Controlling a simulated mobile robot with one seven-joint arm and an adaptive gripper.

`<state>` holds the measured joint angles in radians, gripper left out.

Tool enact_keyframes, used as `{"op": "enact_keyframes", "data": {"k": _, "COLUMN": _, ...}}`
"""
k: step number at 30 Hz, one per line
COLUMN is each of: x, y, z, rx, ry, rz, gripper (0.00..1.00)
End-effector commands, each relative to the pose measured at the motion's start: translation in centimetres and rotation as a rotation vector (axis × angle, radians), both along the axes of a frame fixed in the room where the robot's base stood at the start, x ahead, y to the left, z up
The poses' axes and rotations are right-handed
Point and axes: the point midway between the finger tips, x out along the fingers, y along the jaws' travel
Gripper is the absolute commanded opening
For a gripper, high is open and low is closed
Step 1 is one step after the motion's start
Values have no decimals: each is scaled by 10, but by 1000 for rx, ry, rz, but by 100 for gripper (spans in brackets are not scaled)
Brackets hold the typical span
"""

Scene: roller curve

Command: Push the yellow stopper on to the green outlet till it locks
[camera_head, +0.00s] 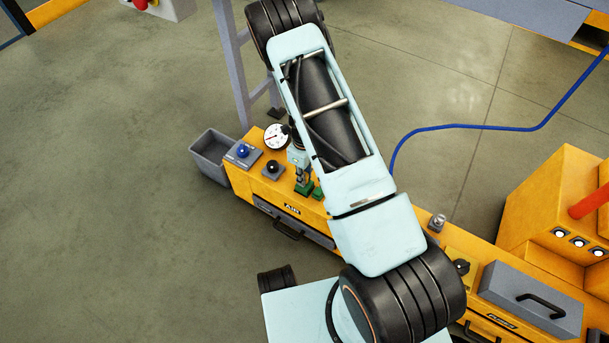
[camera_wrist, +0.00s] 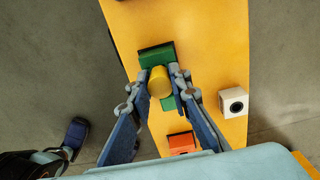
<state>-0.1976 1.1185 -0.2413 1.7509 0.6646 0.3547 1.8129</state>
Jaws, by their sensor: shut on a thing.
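In the wrist view the yellow stopper (camera_wrist: 160,82) is a short cylinder with its round end towards the camera. My gripper (camera_wrist: 161,76) is shut on it, with one blue-grey finger on each side. The green outlet (camera_wrist: 156,55) shows just behind and above the stopper, and some green also shows below right of it. I cannot tell whether stopper and outlet touch. In the head view my gripper (camera_head: 300,167) points down at the yellow bench top, by the green parts (camera_head: 305,187). The stopper cannot be made out there.
In the wrist view an orange-red block (camera_wrist: 181,143) and a pale block with a dark round hole (camera_wrist: 233,104) stand nearby. In the head view a gauge (camera_head: 276,137), a blue knob (camera_head: 243,151) and a black knob (camera_head: 272,167) are left of my gripper. A grey bin (camera_head: 209,158) adjoins the bench's left end.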

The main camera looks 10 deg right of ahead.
Motion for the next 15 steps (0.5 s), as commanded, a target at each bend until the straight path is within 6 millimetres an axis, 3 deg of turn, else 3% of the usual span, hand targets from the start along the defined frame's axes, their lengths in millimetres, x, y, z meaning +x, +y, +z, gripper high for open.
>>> {"op": "enact_keyframes", "data": {"k": 15, "x": 0, "y": 0, "z": -12, "rx": 0, "ry": 0, "rz": -1, "gripper": 0}}
